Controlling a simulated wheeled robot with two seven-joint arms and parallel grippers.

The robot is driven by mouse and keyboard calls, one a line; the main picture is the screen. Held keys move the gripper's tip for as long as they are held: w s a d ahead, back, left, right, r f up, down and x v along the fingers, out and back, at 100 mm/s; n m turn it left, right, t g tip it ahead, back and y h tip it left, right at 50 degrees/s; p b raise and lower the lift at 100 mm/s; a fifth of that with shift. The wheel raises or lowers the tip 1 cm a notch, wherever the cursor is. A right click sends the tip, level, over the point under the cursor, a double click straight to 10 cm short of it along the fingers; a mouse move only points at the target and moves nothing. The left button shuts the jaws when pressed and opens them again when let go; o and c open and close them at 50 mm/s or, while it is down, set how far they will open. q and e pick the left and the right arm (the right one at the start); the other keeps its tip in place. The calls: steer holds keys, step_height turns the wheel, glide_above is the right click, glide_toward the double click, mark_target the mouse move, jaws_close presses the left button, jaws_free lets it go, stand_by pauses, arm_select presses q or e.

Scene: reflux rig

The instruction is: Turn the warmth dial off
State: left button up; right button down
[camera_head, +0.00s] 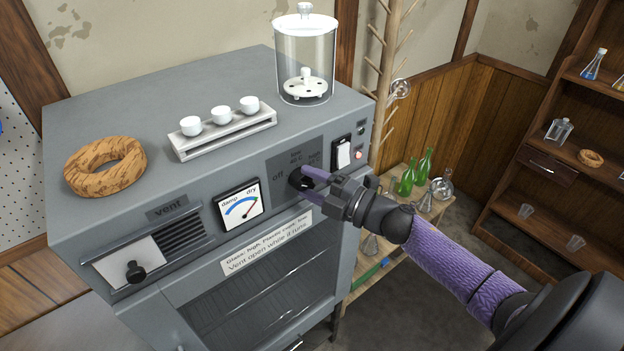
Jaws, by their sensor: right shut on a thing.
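The warmth dial (296,179) is a dark knob on the front panel of the grey oven cabinet (100,221), right of the damp/dry gauge. The word "off" is printed to its left, with more labels above it. My right gripper (306,178) reaches in from the right and is shut on the dial. Its purple fingers and dark body cover much of the knob, so I cannot tell where the dial points. My left gripper is not in view.
A white switch (343,155) sits right of the dial. The gauge (239,206) and vent slider knob (135,271) are to the left. On top stand a cork ring (82,178), a rack with white cups (222,139) and a glass jar (286,60). Green bottles (407,180) stand behind my right arm.

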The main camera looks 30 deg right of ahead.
steer(key=shift+r+n, duration=0.1)
steer(key=shift+n, duration=0.5)
steer(key=shift+g+p, duration=0.3)
steer(key=shift+p, duration=0.05)
steer(key=shift+c, duration=0.5)
jaws_free()
steer(key=b+v, duration=0.1)
steer(key=v, duration=0.9)
